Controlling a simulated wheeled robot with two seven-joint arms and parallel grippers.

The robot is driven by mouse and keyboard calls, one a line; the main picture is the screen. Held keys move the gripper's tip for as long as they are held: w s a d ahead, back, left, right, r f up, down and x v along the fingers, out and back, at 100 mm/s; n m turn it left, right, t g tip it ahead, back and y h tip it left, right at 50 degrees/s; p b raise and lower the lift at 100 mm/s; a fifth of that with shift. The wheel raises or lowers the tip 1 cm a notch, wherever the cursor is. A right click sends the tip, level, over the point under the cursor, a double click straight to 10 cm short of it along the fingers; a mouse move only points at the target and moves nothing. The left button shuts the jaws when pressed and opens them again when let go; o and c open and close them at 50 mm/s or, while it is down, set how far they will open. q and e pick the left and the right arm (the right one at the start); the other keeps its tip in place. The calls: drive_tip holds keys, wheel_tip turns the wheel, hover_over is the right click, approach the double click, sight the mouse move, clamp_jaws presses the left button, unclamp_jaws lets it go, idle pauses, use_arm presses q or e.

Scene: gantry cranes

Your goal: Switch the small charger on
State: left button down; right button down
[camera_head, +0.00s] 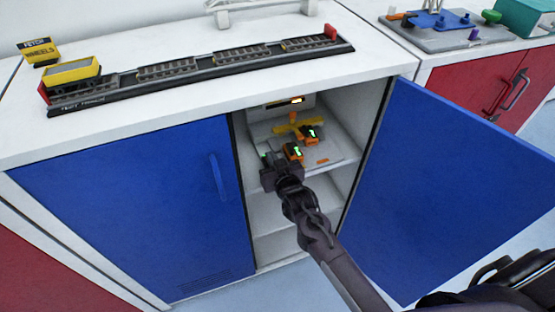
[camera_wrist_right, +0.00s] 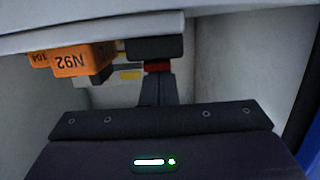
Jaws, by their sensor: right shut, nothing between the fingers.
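Inside the open blue cabinet, orange blocks with green lit marks (camera_head: 311,134) stand on the upper shelf, beside a yellow bar-shaped piece (camera_head: 290,127). At the back is a pale unit with a lit orange display (camera_head: 297,100). I cannot tell which part is the small charger. My right gripper (camera_head: 270,160) is at the shelf's front, close to the nearer orange block. In the right wrist view, an orange block marked N92 (camera_wrist_right: 82,60) appears upside down. My shut, empty fingers (camera_wrist_right: 156,88) point at a small red part (camera_wrist_right: 157,67) by a dark block (camera_wrist_right: 155,47); contact is unclear. My left gripper is out of view.
The open blue door (camera_head: 450,190) stands to the right of my arm, and the closed blue door (camera_head: 135,215) is on the left. The white countertop (camera_head: 200,110) overhangs the opening and carries a toy track (camera_head: 190,72). The lower shelf (camera_head: 270,212) looks empty.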

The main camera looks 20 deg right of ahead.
drive_tip(key=r, duration=0.1)
drive_tip(key=r+p, duration=0.2)
drive_tip(key=shift+w+r, duration=0.25)
drive_tip(key=s+r, duration=0.3)
drive_tip(key=s, duration=0.6)
drive_tip(key=shift+s+d+r, duration=0.15)
drive_tip(key=shift+s+r, duration=0.1)
drive_tip(key=shift+r, duration=0.15)
drive_tip(key=shift+f, duration=0.1)
drive_tip(key=s+f+n+g, duration=0.1)
drive_tip(key=s+f+g, duration=0.45)
drive_tip(key=f, duration=1.05)
drive_tip(key=s+f+g, duration=0.2)
drive_tip(key=s+f, duration=0.6)
drive_tip(key=f, duration=0.8)
drive_tip(key=s+d+f+g, duration=0.1)
drive_tip(key=s+f+g, duration=0.1)
drive_tip(key=s+f, duration=0.3)
drive_tip(key=s+d+f+g, duration=0.2)
drive_tip(key=s+f, duration=0.4)
drive_tip(key=s, duration=0.8)
drive_tip(key=s+d+f+n+g, duration=0.1)
drive_tip(key=s+d+f+g, duration=0.1)
drive_tip(key=s+f, duration=0.4)
drive_tip(key=s+g, duration=0.1)
drive_tip(key=s, duration=0.2)
drive_tip(key=shift+s+f+h, duration=0.25)
drive_tip(key=shift+s+h, duration=0.05)
